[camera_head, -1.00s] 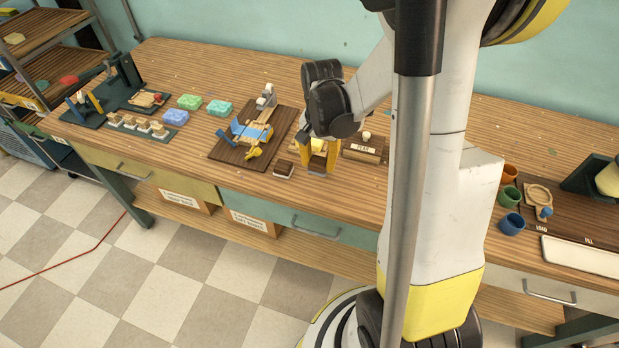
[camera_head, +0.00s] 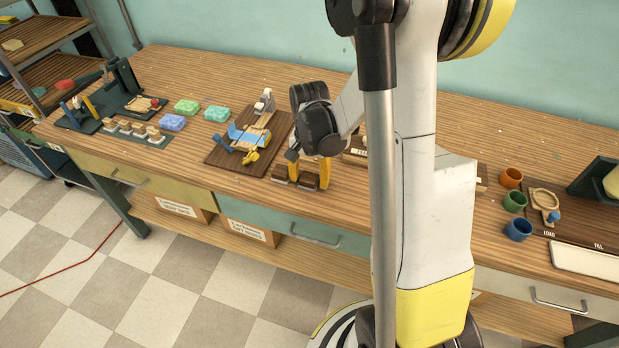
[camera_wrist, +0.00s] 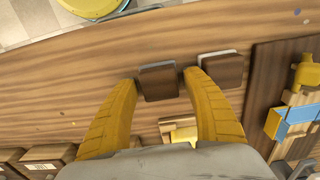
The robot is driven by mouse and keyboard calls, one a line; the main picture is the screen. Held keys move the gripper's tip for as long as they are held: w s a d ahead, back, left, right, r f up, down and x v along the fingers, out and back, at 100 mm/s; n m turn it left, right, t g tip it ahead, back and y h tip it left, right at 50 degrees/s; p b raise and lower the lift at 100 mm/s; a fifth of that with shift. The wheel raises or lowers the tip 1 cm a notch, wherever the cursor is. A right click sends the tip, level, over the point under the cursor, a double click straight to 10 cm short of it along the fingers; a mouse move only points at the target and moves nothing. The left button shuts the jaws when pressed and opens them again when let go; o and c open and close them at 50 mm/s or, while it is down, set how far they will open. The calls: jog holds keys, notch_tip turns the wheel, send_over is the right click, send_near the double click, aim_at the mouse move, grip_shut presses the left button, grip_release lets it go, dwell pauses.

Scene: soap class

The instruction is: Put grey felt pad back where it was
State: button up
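The grey felt pad (camera_wrist: 158,83) shows as a brown block with a thin grey edge. In the wrist view it lies between the two yellow fingers of my gripper (camera_wrist: 160,80), which close on its sides. In the head view my gripper (camera_head: 310,172) is low at the front of the workbench, with the block at its fingertips. A second, similar brown block with a grey edge (camera_wrist: 221,69) stands just beside it, apart; it also shows in the head view (camera_head: 281,172). The block's underside and its contact with the bench are hidden.
A dark board with a blue and yellow fixture (camera_head: 240,140) lies left of my gripper. A yellow and white item (camera_wrist: 180,130) shows between my fingers, further back. Several coloured soap bars (camera_head: 187,107) lie further left. Bench (camera_head: 200,181) in front is narrow but clear.

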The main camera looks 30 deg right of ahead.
aim_at(309, 176)
notch_tip(309, 176, up, 11)
jog(key=p, duration=0.5)
jog(key=s+a+r+n+t, duration=0.7)
jog(key=s+a+r+n, duration=0.3)
jog(key=a+r, duration=0.3)
jog(key=shift+s+a, duration=0.4)
jog(key=shift+s, duration=0.15)
jog(key=shift+d, duration=0.1)
